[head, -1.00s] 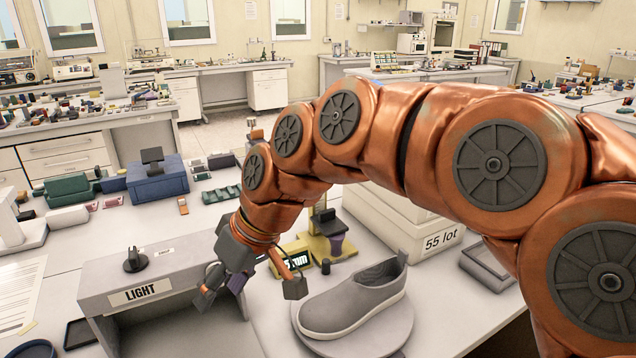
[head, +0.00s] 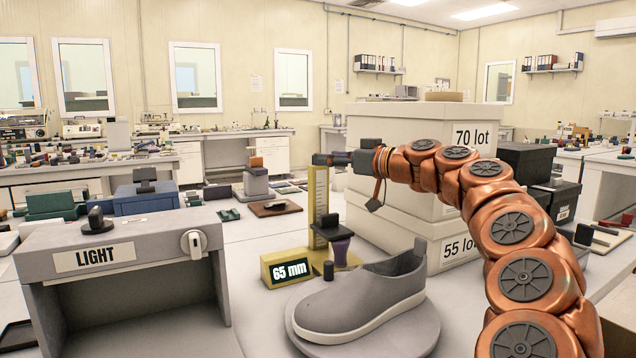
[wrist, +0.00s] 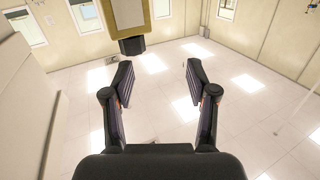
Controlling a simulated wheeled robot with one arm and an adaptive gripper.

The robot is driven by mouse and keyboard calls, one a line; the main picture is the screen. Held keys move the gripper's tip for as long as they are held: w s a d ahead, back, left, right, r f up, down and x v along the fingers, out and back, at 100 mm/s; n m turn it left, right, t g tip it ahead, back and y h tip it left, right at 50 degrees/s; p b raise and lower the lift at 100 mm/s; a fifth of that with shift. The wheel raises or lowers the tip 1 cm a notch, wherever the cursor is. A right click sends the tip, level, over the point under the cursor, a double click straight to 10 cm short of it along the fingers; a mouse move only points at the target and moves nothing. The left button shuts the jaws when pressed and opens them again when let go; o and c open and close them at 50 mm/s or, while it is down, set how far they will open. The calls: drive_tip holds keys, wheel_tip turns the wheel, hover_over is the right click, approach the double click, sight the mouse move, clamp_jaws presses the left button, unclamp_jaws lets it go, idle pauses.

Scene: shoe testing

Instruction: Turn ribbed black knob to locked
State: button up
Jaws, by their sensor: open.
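A small black knob or block (head: 321,159) tops the yellow gauge column (head: 318,205); ribs on it are too small to make out. In the wrist view the black block (wrist: 131,46) shows at the end of the column (wrist: 127,14), beyond the fingertips and nearer the left finger. My gripper (head: 340,158) is level with the column's top, just to its right in the head view, pointing left. In the wrist view my gripper (wrist: 158,72) is open, with nothing between its fingers. Other black knobs sit on the gauge base (head: 328,270) and the LIGHT box (head: 96,221).
A grey shoe (head: 362,300) stands on a round plate (head: 420,335) in front. White boxes (head: 395,225) stand close to the right, beneath my arm. A grey LIGHT box (head: 150,250) has a white dial (head: 193,243).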

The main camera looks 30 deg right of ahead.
drive_tip(key=shift+t+h, duration=0.4)
drive_tip(key=shift+w+d+f, duration=0.15)
drive_tip(key=shift+w+d, duration=0.05)
drive_tip(key=shift+w, duration=1)
drive_tip(key=shift+w+d+f, duration=0.15)
drive_tip(key=shift+w+d, duration=0.05)
drive_tip(key=shift+w, duration=1.05)
drive_tip(key=shift+w+d+f, duration=0.15)
drive_tip(key=shift+w+d, duration=0.05)
drive_tip(key=shift+w, duration=1)
drive_tip(key=shift+a, duration=0.1)
clamp_jaws()
